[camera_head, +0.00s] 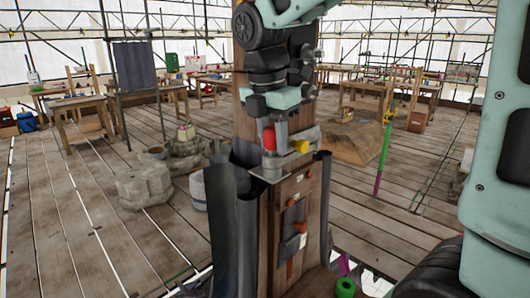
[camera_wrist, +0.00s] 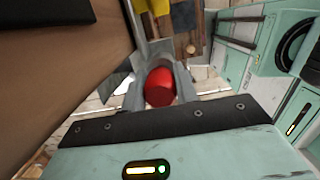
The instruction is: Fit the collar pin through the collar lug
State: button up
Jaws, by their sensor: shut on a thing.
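My gripper (camera_head: 274,141) is shut on a red cylindrical piece (camera_head: 268,138), which I take to be the head of the collar pin. In the wrist view the red piece (camera_wrist: 160,87) sits between the two grey fingers. The gripper points down in front of the wooden post (camera_head: 287,200), just above a grey metal fitting (camera_head: 270,170) that may be the collar lug. Whether the pin touches or enters this fitting cannot be told. The pin's lower part and any lug hole are hidden.
A yellow knob (camera_head: 302,146) sits on grey metal right beside the gripper. Dark curved sheets (camera_head: 247,235) flank the post. Orange-brown pieces (camera_head: 300,228) and a grey plate are on its front. Stone blocks (camera_head: 144,187) and workbenches stand behind on the plank floor.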

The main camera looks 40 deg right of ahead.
jog(key=shift+f, duration=0.1)
jog(key=o, duration=0.6)
jog(key=shift+f, duration=0.1)
jog(key=shift+c, duration=0.2)
jog(key=o, duration=0.4)
